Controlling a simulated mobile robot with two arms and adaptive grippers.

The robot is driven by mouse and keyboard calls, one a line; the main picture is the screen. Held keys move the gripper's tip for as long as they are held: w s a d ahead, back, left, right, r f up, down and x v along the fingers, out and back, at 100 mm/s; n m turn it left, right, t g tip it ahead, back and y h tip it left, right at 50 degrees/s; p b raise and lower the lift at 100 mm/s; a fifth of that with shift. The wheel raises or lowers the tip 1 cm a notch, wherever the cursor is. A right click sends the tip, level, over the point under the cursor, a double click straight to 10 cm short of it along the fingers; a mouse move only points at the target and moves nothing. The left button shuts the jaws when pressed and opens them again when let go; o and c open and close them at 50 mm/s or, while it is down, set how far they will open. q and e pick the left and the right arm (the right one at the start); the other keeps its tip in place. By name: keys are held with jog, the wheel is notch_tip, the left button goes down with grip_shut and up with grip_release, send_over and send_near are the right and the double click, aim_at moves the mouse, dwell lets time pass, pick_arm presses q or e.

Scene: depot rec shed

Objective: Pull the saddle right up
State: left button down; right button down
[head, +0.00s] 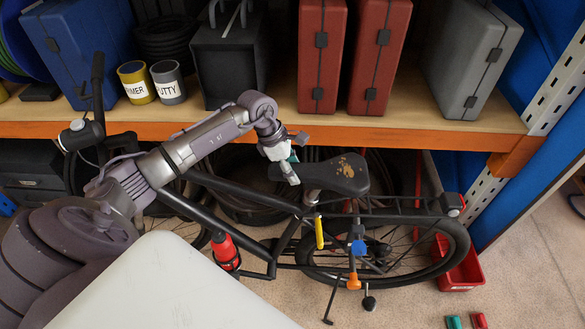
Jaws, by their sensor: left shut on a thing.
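A black bicycle stands in front of the shelf. Its worn black saddle (340,176), with tan patches on top, sits low, close above the frame (240,199). The saddle's nose points left and its wide rear is at the right. My left gripper (289,172) reaches in from the left and is shut on the saddle's nose. The fingers hide part of the nose. The seat post under the saddle is mostly hidden. My right gripper is not in view.
The orange-edged shelf (400,133) overhangs close behind the saddle and holds red cases (378,55), a grey case (470,62) and tins (168,83). A red bin (462,272) stands behind the rear wheel. Floor at the lower right is mostly clear.

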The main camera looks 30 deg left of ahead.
pick_arm(q)
notch_tip(320, 180, up, 12)
jog(key=w+d+p, duration=0.2)
jog(key=d, duration=0.1)
jog(key=shift+p, duration=0.3)
jog(key=shift+w, duration=0.1)
jog(key=shift+c, duration=2.4)
grip_release()
jog(key=shift+f, duration=0.1)
jog(key=v, duration=1.2)
jog(key=shift+s, duration=0.25)
